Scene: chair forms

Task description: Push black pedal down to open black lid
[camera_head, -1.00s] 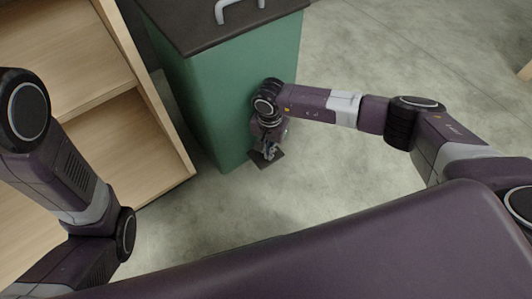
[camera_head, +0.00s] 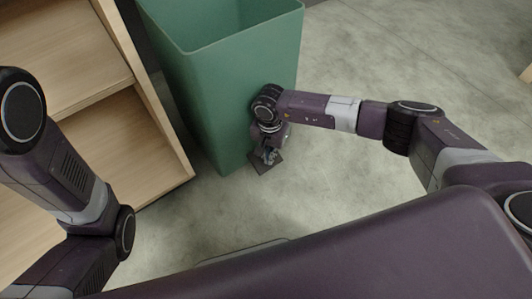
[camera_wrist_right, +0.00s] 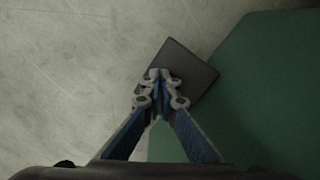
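The green bin (camera_head: 215,95) stands upright with its top open, and I look down into it. The black lid no longer covers the opening, and I cannot clearly make it out. The black pedal (camera_head: 262,169) is a small dark plate low at the bin's front; it also shows in the right wrist view (camera_wrist_right: 193,66). My right gripper (camera_head: 269,155) points down at the pedal; in the wrist view its fingertips (camera_wrist_right: 160,76) are together over the plate, with nothing between them. They appear to touch it. My left arm shows at the left, but its gripper is out of view.
A light wooden shelf unit (camera_head: 148,135) stands close to the left of the bin, with a narrow dark gap between them. The grey floor (camera_head: 370,65) is clear to the right of the bin and in front of it.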

